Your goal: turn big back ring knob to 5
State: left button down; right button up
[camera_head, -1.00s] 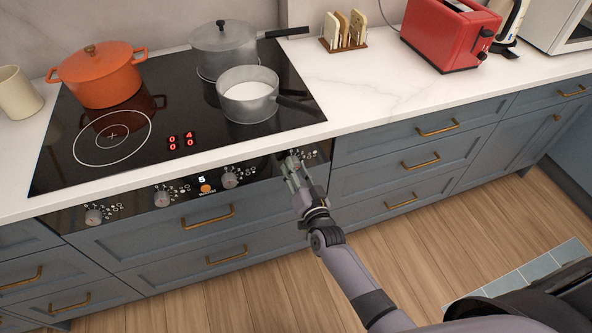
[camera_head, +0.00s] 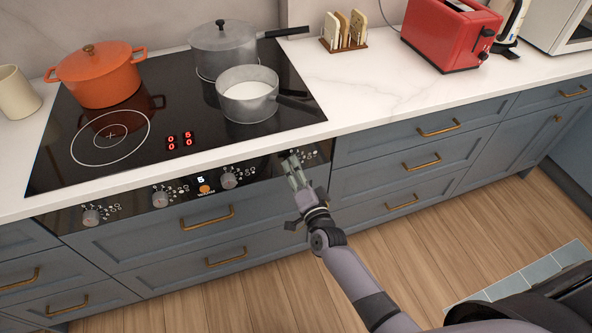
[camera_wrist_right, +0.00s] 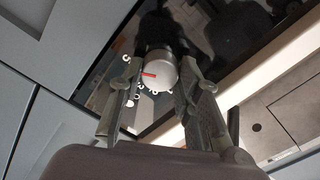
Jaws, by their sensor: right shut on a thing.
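The rightmost knob on the cooktop's front panel is mostly hidden behind my right gripper (camera_head: 291,160) in the head view. In the right wrist view the round silver knob (camera_wrist_right: 160,70) shows a red pointer line and has white numbers around it, too small to read surely. My right gripper's fingers (camera_wrist_right: 155,84) stand on both sides of it, shut on it. The red display (camera_head: 180,140) on the glass reads 0 and 5 in the upper row and 0 and 0 below. A lidded grey pot (camera_head: 223,50) stands on the back right ring. My left gripper is out of view.
Other knobs (camera_head: 160,199) line the panel to the left, with an orange button (camera_head: 205,189). A saucepan of white liquid (camera_head: 248,97) stands at front right of the cooktop, an orange pot (camera_head: 100,78) at back left. Blue drawers (camera_head: 150,238) lie below.

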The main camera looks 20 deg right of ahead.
jog(key=o, duration=1.2)
jog(key=shift+c, duration=0.2)
jog(key=s, duration=1.2)
jog(key=shift+d, duration=0.2)
